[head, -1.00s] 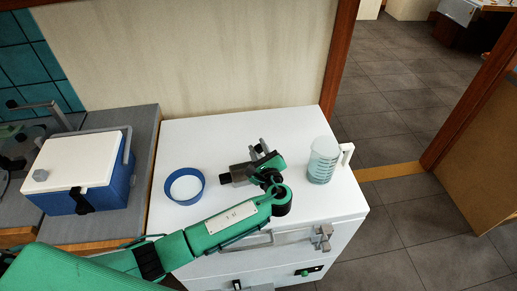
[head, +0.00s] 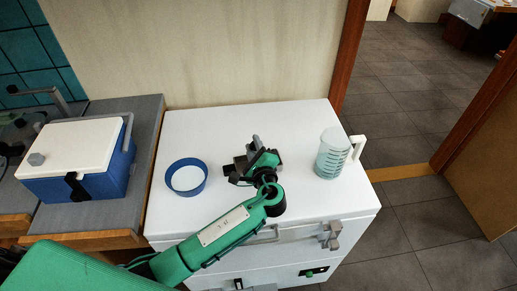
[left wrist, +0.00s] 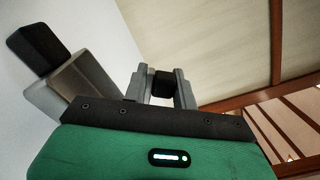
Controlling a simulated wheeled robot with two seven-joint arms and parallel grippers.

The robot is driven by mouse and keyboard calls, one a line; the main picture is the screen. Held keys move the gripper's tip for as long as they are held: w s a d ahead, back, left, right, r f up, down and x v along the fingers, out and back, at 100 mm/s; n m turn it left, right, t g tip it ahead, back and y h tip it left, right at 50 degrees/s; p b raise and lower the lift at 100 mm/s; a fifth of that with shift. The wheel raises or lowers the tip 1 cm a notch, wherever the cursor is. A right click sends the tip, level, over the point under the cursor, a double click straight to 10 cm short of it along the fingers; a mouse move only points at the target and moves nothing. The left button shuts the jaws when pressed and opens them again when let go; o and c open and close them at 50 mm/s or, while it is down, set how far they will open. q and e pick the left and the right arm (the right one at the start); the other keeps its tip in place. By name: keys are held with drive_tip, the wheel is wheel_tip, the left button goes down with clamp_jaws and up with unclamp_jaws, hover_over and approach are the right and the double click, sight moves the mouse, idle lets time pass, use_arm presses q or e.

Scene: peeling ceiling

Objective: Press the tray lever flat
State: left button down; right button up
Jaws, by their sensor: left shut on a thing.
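My left gripper (head: 254,152) is over the white top of a chest-like unit, low near its middle. In the left wrist view its grey fingers (left wrist: 161,82) are close together, with a small black piece (left wrist: 162,86) between them. A grey part with a dark end (head: 236,170) sits close beside the gripper on its left. A grey block with a black end (left wrist: 50,62) shows left of the fingers in the wrist view. I cannot tell for certain which of these parts is the tray lever; my gripper partly hides that spot. My right gripper is out of view.
A blue-rimmed round dish (head: 186,178) stands left of the gripper and a clear measuring jug (head: 333,154) stands right, both on the white unit (head: 300,120). A blue cooler with a white lid (head: 75,160) stands on the grey counter at left. The back of the white top is clear.

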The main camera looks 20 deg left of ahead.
use_arm(q)
drive_tip(key=shift+s+a+f+n+b, duration=0.2)
drive_tip(key=shift+a+f+n+b, duration=0.2)
drive_tip(key=shift+f+n+b, duration=0.4)
drive_tip(key=shift+r, duration=0.2)
drive_tip(key=c, duration=1.2)
unclamp_jaws()
drive_tip(key=shift+c, duration=0.2)
